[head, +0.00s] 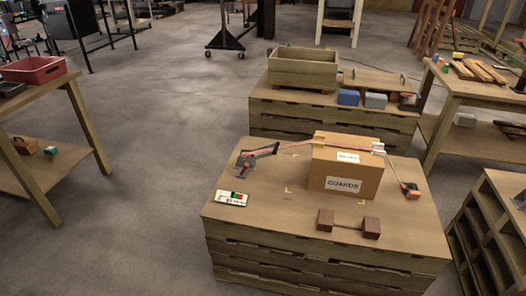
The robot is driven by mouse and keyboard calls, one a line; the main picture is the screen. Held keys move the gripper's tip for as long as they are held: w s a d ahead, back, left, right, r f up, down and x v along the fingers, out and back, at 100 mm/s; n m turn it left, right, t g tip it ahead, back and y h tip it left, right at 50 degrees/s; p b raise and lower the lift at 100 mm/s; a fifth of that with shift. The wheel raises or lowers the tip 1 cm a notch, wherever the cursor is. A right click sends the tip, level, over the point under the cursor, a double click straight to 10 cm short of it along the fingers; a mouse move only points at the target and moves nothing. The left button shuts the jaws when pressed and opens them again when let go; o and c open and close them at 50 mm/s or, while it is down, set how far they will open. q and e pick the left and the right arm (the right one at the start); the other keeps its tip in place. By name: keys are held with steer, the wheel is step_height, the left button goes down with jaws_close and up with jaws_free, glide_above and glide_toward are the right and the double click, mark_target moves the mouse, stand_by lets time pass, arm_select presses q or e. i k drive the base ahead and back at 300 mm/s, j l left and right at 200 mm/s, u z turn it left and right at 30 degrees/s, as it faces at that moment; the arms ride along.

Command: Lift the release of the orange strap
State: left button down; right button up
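A reddish-orange strap (296,144) runs over the top of a cardboard box (326,170) labelled "GUARDS". At its left end, a dark metal buckle with a lever (247,160) sits on the wooden crate top, left of the box. The lever's dark arm points to the right and slightly up. At its right end, the strap slopes down to an orange and black piece (411,191) near the right edge. Pale corner pieces (378,147) sit under the strap at the box's top edge. Neither of my grippers is in view.
A white card with green and red marks (232,198) and a brown block-ended bar (348,224) lie on the crate top (270,225). Behind stands a second crate with a wooden bin (303,68). A table with a red tray (33,69) is at left. Open floor lies between.

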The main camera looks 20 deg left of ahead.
mark_target(245, 165)
steer(key=i+j+z, duration=0.3)
steer(key=i+j, duration=0.45)
